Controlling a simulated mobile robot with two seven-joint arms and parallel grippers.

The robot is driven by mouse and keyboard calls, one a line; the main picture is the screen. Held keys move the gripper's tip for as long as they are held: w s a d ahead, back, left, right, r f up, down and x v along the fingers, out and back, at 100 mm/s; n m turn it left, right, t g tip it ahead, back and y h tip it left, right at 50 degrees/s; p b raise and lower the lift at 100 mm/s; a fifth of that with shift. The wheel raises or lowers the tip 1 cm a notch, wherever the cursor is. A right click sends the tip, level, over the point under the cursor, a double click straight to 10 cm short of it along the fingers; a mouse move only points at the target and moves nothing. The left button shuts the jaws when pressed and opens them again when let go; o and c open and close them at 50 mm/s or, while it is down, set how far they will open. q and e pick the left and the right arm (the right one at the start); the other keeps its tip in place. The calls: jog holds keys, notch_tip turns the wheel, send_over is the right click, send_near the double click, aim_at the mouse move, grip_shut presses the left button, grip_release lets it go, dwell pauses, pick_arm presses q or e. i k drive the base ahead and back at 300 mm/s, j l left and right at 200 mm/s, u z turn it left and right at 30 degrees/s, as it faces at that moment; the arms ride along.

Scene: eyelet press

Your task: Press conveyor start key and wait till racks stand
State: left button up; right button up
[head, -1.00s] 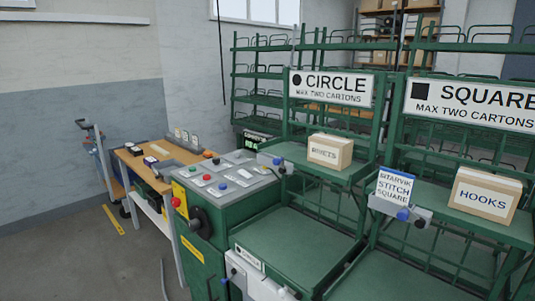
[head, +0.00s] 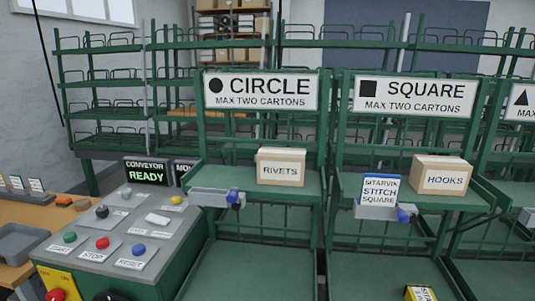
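The green control console (head: 165,262) stands at the lower left. On its sloped top are a green key labelled START (head: 69,238), a red key labelled STOP (head: 102,243) and a blue key labelled RESET (head: 138,250). A conveyor display (head: 147,171) behind them reads CONVEYOR READY. The CIRCLE rack (head: 260,208) stands in the middle with a RIVETS carton (head: 280,167) on its shelf. The SQUARE rack (head: 415,208) to its right holds a HOOKS carton (head: 440,175). Neither of my grippers shows in the head view.
A wooden bench with a grey tray (head: 20,243) stands left of the console. A red button (head: 55,295) and a yellow plate are on the console's front. A SITARVIK STITCH SQUARE card (head: 381,190) stands at the SQUARE rack's front. Empty green racks (head: 100,110) fill the back.

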aim_at(69, 236)
jog(key=i+j+z, duration=0.1)
jog(key=j+z, duration=0.2)
jog(key=j, duration=3.55)
